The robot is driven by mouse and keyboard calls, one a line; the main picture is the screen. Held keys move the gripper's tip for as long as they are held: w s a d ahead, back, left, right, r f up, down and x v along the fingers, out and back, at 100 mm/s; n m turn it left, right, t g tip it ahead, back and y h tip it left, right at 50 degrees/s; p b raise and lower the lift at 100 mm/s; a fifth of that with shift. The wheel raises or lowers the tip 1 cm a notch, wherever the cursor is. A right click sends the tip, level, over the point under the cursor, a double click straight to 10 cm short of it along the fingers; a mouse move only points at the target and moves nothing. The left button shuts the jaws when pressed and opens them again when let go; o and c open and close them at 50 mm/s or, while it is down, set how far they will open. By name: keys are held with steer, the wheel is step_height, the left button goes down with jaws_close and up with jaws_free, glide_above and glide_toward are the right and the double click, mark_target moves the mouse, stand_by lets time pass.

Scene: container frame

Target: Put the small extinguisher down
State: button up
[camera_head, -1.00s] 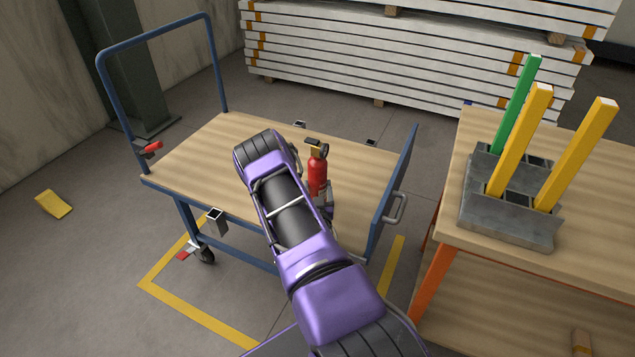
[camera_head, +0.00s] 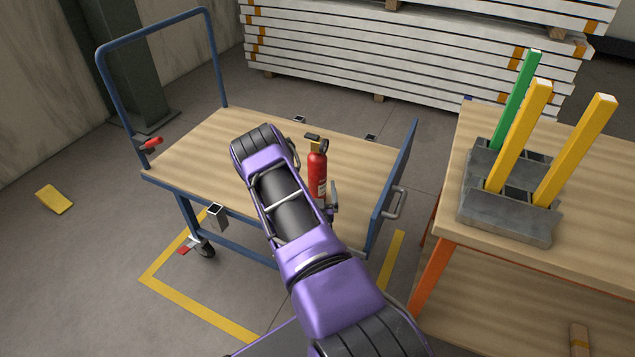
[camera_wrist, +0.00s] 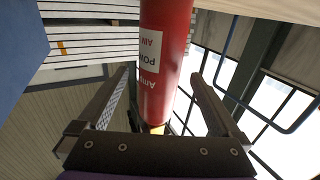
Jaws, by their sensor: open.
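The small extinguisher (camera_head: 317,176) is red with a black and yellow top. It stands upright on the wooden deck of the blue-framed cart (camera_head: 200,150), near the cart's right end. In the wrist view the red extinguisher (camera_wrist: 166,60) with its white label lies between two spread fingers, with a gap on each side. My gripper (camera_wrist: 160,95) is open around it, and neither finger visibly touches it. In the head view my purple arm reaches over the deck and hides part of it; the gripper is mostly hidden there beside the extinguisher's lower part.
A blue end panel (camera_head: 394,185) with a handle rises right of the extinguisher. A workbench (camera_head: 590,250) at right carries grey blocks with green and yellow posts (camera_head: 508,135). Stacked white beams (camera_head: 400,60) stand behind. The deck's left half is clear.

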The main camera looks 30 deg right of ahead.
steer(key=v, duration=0.9)
steer(key=shift+p, duration=0.3)
